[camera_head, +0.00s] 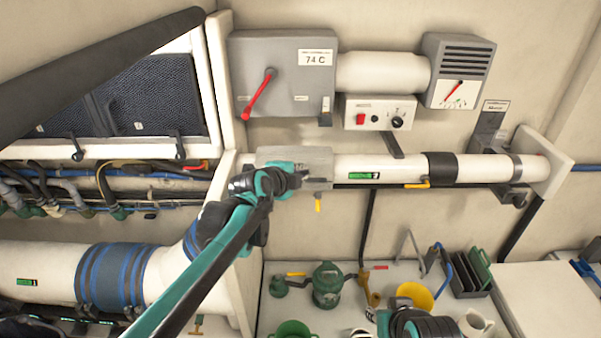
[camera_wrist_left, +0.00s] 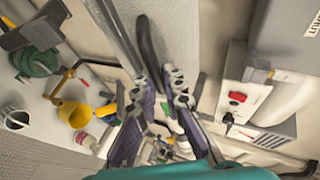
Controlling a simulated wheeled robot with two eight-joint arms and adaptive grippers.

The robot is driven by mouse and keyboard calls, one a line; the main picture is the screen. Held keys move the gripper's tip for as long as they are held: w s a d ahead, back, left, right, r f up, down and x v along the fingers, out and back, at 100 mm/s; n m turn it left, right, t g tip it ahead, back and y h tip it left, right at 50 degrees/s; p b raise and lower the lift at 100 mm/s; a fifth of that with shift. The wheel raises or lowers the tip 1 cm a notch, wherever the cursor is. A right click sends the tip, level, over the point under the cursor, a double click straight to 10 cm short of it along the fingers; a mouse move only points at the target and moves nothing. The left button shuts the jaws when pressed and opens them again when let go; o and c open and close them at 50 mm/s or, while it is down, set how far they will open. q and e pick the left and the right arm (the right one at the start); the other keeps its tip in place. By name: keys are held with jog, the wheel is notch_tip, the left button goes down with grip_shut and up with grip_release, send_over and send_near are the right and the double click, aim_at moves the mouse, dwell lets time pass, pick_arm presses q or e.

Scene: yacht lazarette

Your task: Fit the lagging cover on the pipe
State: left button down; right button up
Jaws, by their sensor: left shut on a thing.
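The pipe (camera_head: 400,169) is white and runs level along the back wall. A grey lagging cover (camera_head: 295,158) is at its left part, behind my left gripper. It is partly hidden, and I cannot tell whether it is fully closed around the pipe. My left gripper (camera_head: 314,180) is shut at the cover's lower right edge; what lies between its fingers is hard to see. In the left wrist view my left gripper (camera_wrist_left: 165,85) shows with its fingers close together, beside a grey textured surface (camera_wrist_left: 115,30). Part of my right arm shows at the bottom edge of the head view; its fingers are unclear.
A grey box with a red lever (camera_head: 265,90) and a small switch box (camera_head: 375,112) hang above the pipe. Yellow-handled valves (camera_head: 415,185) hang below it. A green pot (camera_head: 328,283), a yellow bucket (camera_head: 415,296) and a dark rack (camera_head: 470,276) stand on the white bench below.

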pick_arm(q)
jog(key=c, duration=1.5)
grip_release()
jog(key=shift+c, duration=0.2)
jog(key=shift+s, duration=0.1)
jog(key=v, duration=1.2)
jog(key=shift+f, duration=0.15)
jog(key=s+a+f+n+g+y+b, duration=0.1)
jog(key=s+a+f+n+b, duration=0.3)
jog(key=f, duration=1)
jog(key=s+a+f+n+g+y+b, duration=0.2)
jog(key=s+a+f+n+b, duration=0.2)
jog(key=s+f+n+b, duration=0.6)
jog(key=s+a+f+n+g+y+b, duration=0.1)
jog(key=s+a+f+n+b, duration=0.4)
jog(key=f, duration=1.5)
jog(key=s+n+y+b, duration=0.1)
jog(key=s+n+b, duration=0.1)
jog(key=b, duration=0.3)
jog(key=shift+f, duration=0.2)
